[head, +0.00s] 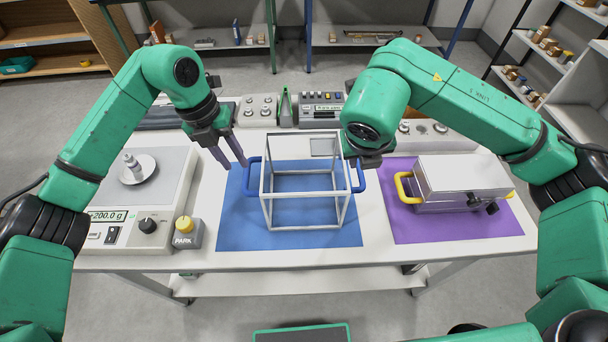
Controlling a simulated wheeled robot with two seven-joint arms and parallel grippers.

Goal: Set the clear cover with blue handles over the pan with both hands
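The clear cover (305,197), a box with pale edges, stands on a blue mat (237,228) in the middle of the table. It has a left blue handle (249,178) and a right blue handle (360,177). The round pan (147,172) is on the scale at left and bears a small metal weight (132,166). My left gripper (234,165) is open, fingers apart and pointing down, just above and left of the left handle. My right gripper (362,158) is above the right handle; its fingers are mostly hidden by its own arm.
The scale (176,190) reads +200.0 g, with a yellow-topped PARK button (186,228) beside it. A metal box (464,177) with yellow handles sits on a purple mat (415,229) at right. Instruments (320,105) line the table's back edge.

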